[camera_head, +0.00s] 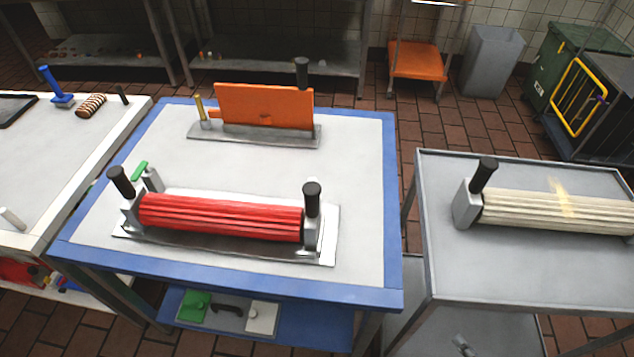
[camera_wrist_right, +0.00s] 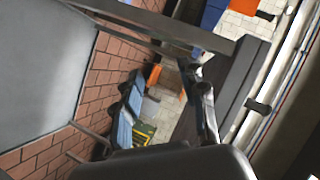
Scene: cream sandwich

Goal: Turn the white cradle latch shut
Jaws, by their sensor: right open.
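No latch that I can clearly tell is white shows. A cradle (camera_head: 327,247) holding a red ribbed roller (camera_head: 220,217) sits on the blue-edged table, with black upright handles at both ends and a green-topped latch (camera_head: 140,171) at its left back. A grey end block with a black handle (camera_head: 484,174) holds a cream ribbed roller (camera_head: 560,210) on the right grey table; its far end is cut off. My right gripper (camera_wrist_right: 167,105) shows in the right wrist view, open and empty, fingers apart over the floor beside a grey surface. My left gripper is not seen.
An upright orange panel (camera_head: 262,106) with a yellow-handled latch (camera_head: 199,106) stands at the back of the blue-edged table (camera_head: 375,220). A white table (camera_head: 40,165) is at left. A narrow gap separates the blue-edged table from the grey table (camera_head: 520,270).

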